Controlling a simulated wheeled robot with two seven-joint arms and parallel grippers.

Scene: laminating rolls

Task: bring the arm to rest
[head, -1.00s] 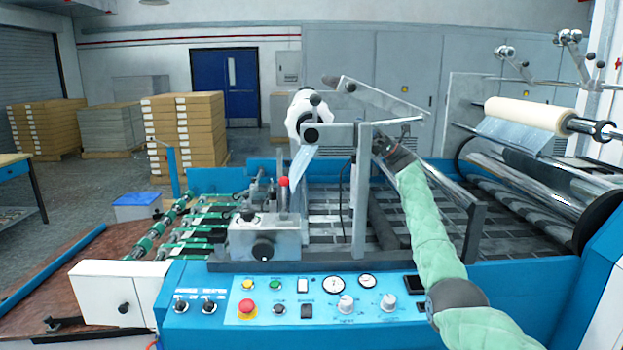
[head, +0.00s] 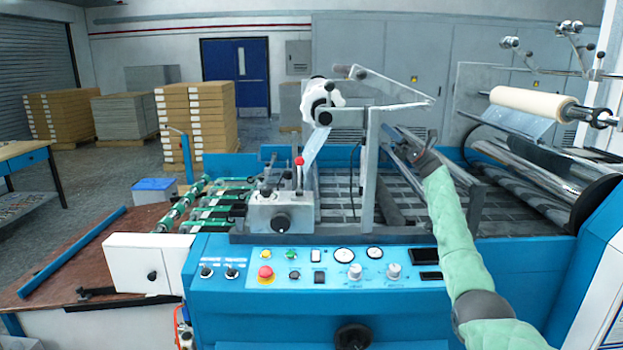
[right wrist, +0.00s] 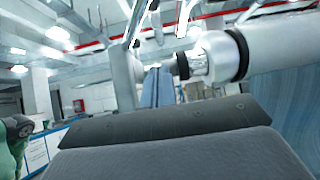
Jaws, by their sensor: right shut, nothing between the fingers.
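My right arm, in a pale green sleeve, reaches in from the lower right of the head view. My right gripper (head: 408,148) is at its far end, over the laminating machine's (head: 300,262) dark bed, to the right of an upright metal post. It is shut and empty; its fingertips are small and hard to make out against the metal parts. In the right wrist view a grey padded surface fills the bottom, with a pale roll (right wrist: 285,55) beyond it. My left gripper is not in view.
A white roll (head: 322,97) hangs on a bracket frame left of my right gripper. A cream film roll (head: 533,102) sits on a shaft at the right. The control panel (head: 330,270) lies in front. Stacked cartons (head: 195,118) stand behind, and the space above the bed's right part is open.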

